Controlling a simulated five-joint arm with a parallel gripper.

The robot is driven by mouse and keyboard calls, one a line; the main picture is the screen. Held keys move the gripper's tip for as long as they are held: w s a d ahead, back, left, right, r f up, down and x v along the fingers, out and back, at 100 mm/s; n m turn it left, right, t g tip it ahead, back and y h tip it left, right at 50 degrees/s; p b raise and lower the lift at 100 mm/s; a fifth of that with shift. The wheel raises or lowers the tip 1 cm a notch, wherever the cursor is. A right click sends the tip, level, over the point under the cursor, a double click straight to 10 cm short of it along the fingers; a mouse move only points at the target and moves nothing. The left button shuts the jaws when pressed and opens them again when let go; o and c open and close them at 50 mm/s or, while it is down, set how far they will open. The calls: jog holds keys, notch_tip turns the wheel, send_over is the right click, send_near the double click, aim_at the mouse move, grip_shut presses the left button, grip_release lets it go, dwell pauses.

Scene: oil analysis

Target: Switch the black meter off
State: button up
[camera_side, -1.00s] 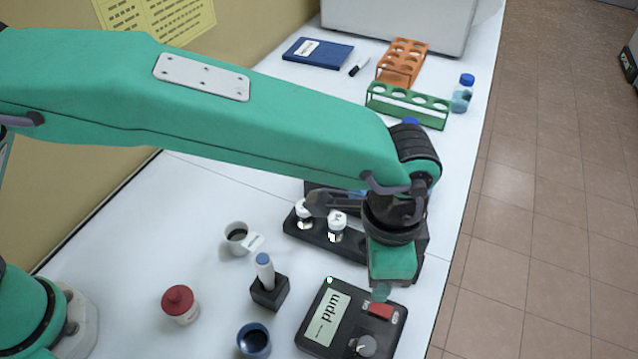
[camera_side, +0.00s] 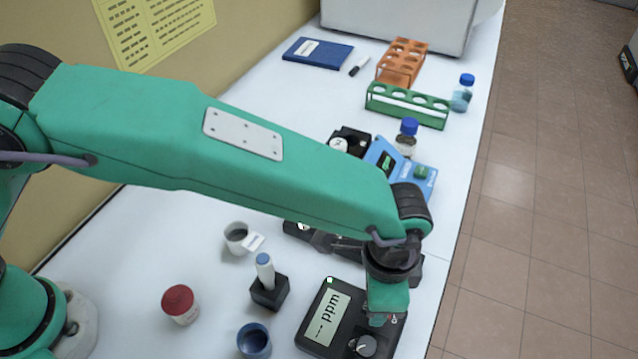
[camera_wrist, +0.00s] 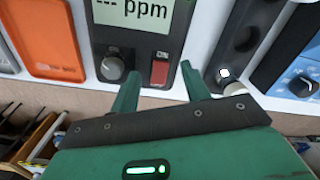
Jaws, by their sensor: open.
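The black meter (camera_side: 312,341) lies on the white bench, its display reading dashes and "ppm" and a small green light lit at its corner. In the wrist view the meter (camera_wrist: 100,38) shows a red rocker switch (camera_wrist: 159,73) beside a round grey knob (camera_wrist: 112,68). My gripper (camera_side: 378,319) is open and low over the switch end of the meter, hiding the switch in the side view. In the wrist view its two fingertips (camera_wrist: 160,74) sit on either side of the switch. I cannot tell whether they touch it.
A blue cup (camera_side: 254,341), a pen holder (camera_side: 270,293) and a red-capped jar (camera_side: 181,306) stand left of the meter. A blue device (camera_side: 384,157) and green rack (camera_side: 407,106) are farther back.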

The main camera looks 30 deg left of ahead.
jog(key=shift+f, duration=0.85)
jog(key=c, duration=1)
jog(key=shift+o, duration=0.2)
jog(key=shift+d+r+y, duration=0.1)
jog(key=shift+d+y, duration=0.1)
jog(key=shift+y, duration=0.1)
jog(key=shift+g, duration=0.3)
jog(key=o, duration=1)
jog(key=shift+c, duration=0.2)
